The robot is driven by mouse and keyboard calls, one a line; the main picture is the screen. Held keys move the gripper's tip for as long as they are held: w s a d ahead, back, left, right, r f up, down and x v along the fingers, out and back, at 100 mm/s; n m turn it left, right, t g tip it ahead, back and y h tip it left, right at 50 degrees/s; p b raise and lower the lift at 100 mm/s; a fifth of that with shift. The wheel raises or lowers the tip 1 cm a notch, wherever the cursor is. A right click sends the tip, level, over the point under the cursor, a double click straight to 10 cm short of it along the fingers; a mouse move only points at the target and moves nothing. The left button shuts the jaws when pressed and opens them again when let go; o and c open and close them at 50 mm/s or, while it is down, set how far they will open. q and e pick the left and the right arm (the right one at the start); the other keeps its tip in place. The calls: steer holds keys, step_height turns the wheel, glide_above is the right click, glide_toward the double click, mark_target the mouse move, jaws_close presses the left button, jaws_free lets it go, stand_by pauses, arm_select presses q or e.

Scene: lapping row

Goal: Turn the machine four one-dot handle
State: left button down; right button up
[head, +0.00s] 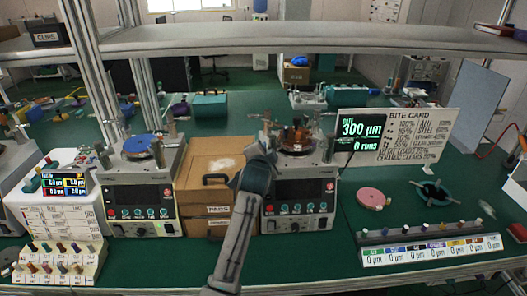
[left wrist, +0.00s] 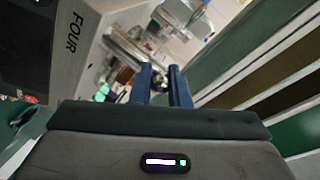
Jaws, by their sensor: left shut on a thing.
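Machine four (head: 300,188) is a grey bench machine with a dark front panel, right of centre in the head view. Its side with the word FOUR shows in the left wrist view (left wrist: 88,38). My left gripper (head: 264,150) is at the machine's upper left edge. In the left wrist view its two blue fingers (left wrist: 160,86) are shut on a small metallic handle (left wrist: 158,80) beside the machine's round plate. The fingers hide most of the handle, and I cannot make out its dots. My right gripper is not in view.
A similar machine with a blue disc (head: 137,143) stands left, with cardboard boxes (head: 203,185) between. A bite card (head: 398,138) stands behind right. A pink disc (head: 371,198) and a labelled rack (head: 430,248) are on the green bench. A shelf (head: 300,38) crosses above.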

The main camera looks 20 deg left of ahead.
arm_select(q)
steer(key=c, duration=1.5)
jaws_free()
steer(key=shift+o, duration=0.6)
steer(key=b+v, duration=0.3)
steer(key=v, duration=0.8)
steer(key=shift+f, duration=0.1)
